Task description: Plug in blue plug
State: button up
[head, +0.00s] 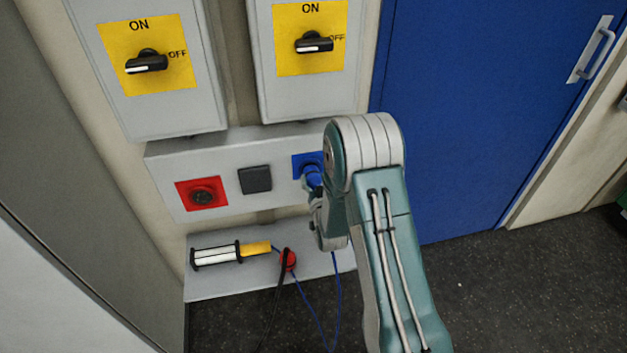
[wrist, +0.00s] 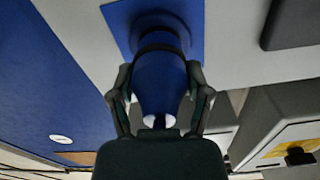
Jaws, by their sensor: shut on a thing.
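The blue plug (wrist: 160,82) sits between the two fingers of my gripper (wrist: 160,92), which is shut on its body in the wrist view. In the head view the blue plug (head: 313,178) shows just left of my arm, and my gripper is mostly hidden behind the arm. The blue socket (head: 303,161) is at the right end of the grey panel; its square plate (wrist: 117,22) also fills the top of the wrist view. The plug's front end lines up with the socket and meets it in the picture. I cannot tell how deep it is in.
The grey panel also carries a red socket (head: 202,194) and a black cover (head: 255,180). Below, a shelf (head: 215,284) holds a yellow-handled lamp (head: 230,253) and a red plug (head: 289,261). A blue cable (head: 338,290) hangs below. Switch boxes are above; a blue door (head: 480,110) stands right.

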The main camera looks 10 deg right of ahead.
jog(key=shift+w, duration=0.5)
jog(key=o, duration=1.4)
jog(key=shift+c, duration=0.2)
jog(key=s, duration=1.2)
jog(key=shift+w, duration=0.1)
